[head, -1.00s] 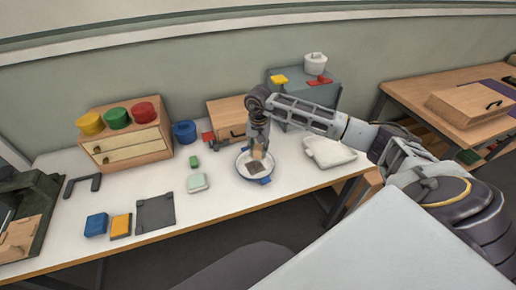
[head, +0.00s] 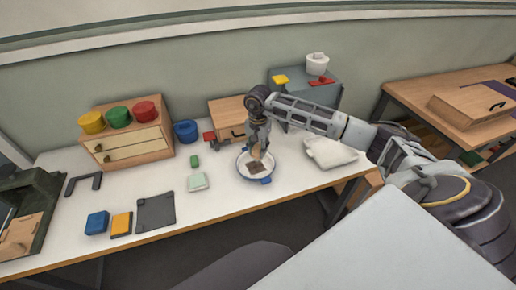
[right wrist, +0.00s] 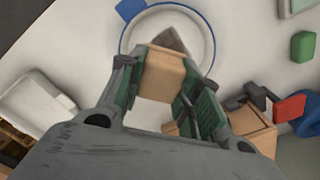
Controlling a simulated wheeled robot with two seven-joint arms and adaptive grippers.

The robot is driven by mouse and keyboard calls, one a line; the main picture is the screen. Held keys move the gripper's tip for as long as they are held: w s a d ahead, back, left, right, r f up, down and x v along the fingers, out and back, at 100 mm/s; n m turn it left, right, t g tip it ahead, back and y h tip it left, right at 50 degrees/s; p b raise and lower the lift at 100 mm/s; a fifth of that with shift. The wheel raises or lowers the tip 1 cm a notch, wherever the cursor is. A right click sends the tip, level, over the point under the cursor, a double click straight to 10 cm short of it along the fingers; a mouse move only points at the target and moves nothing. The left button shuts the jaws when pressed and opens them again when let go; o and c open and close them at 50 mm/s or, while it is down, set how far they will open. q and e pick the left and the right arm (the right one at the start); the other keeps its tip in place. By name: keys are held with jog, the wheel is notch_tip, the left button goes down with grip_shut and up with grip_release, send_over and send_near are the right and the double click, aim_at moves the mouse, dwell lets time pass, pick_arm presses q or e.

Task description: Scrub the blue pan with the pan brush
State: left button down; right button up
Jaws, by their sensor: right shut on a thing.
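The blue pan (head: 242,174) sits on the white table, with a pale inside, a blue rim and a blue handle (head: 266,181) toward the front. The right wrist view also shows its rim (right wrist: 127,37). My right gripper (head: 258,147) points down over the pan, shut on the pan brush (right wrist: 163,75), a light wooden block between its fingers. A dark brownish patch (head: 258,168) shows at the pan's middle, by the brush's lower end. I cannot tell whether it is bristles or dirt, or whether the brush touches the pan. My left gripper is not in view.
A pale green block (head: 198,182) and a small green block (head: 195,161) lie left of the pan. A white tray (head: 330,153) lies to its right. A wooden box (head: 229,115) and a blue pot (head: 186,131) stand behind. Bare table lies in front.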

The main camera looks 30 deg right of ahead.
aim_at(258, 157)
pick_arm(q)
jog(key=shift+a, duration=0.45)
pick_arm(e)
jog(key=shift+f, duration=0.1)
